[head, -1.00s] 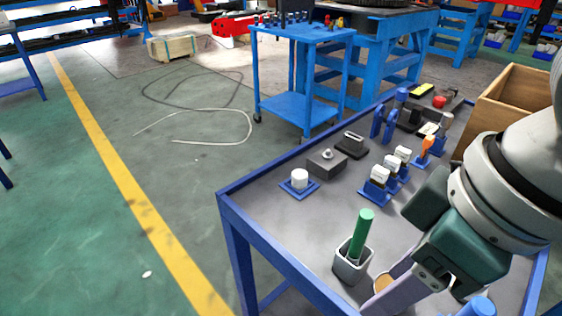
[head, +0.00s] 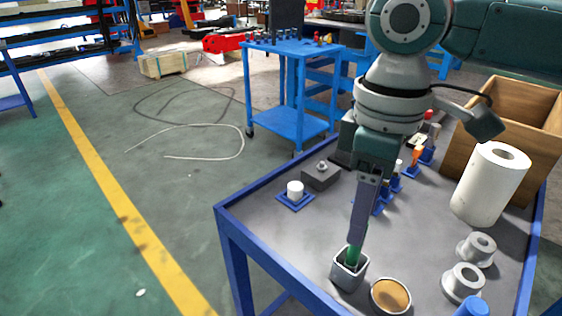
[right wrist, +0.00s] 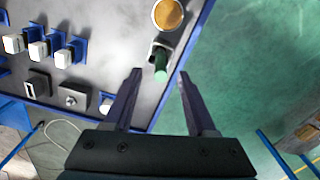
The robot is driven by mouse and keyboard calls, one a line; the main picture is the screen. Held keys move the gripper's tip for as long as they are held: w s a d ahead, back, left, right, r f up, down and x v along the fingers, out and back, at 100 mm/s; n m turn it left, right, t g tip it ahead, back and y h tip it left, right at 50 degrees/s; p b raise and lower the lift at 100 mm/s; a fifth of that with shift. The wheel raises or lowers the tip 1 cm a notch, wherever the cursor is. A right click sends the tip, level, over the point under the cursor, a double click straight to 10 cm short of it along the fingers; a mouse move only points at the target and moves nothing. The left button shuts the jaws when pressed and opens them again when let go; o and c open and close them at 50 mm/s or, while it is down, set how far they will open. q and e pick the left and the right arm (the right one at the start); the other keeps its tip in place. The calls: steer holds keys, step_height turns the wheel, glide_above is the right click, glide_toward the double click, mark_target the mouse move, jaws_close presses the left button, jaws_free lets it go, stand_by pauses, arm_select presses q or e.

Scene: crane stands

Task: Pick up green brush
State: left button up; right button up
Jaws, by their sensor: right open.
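The green brush (head: 352,257) stands in a small grey square cup (head: 349,272) near the front edge of the blue-rimmed table (head: 292,241). Only a little of its handle shows in the head view. The rest is hidden by my right gripper (head: 356,240) and the cup. My right gripper points down over the cup, its fingers overlapping the handle top in that view. In the right wrist view, the gripper (right wrist: 159,73) is open and empty. The green handle (right wrist: 161,68) lies in the gap between the two fingertips. I cannot tell whether a finger touches it. My left gripper is not in view.
Beside the cup is a round tan-topped container (head: 390,295). A white roll (head: 490,183), grey flanged parts (head: 463,282) and a wooden box (head: 508,128) stand at right. A white cylinder on a blue base (head: 295,191) and a grey block (head: 320,177) lie farther left.

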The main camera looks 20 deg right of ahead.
mark_target(354, 252)
step_height(354, 252, down, 3)
steer(key=shift+s+f, duration=0.1)
steer(key=shift+f, duration=0.05)
steer(key=shift+c, duration=0.4)
jaws_close()
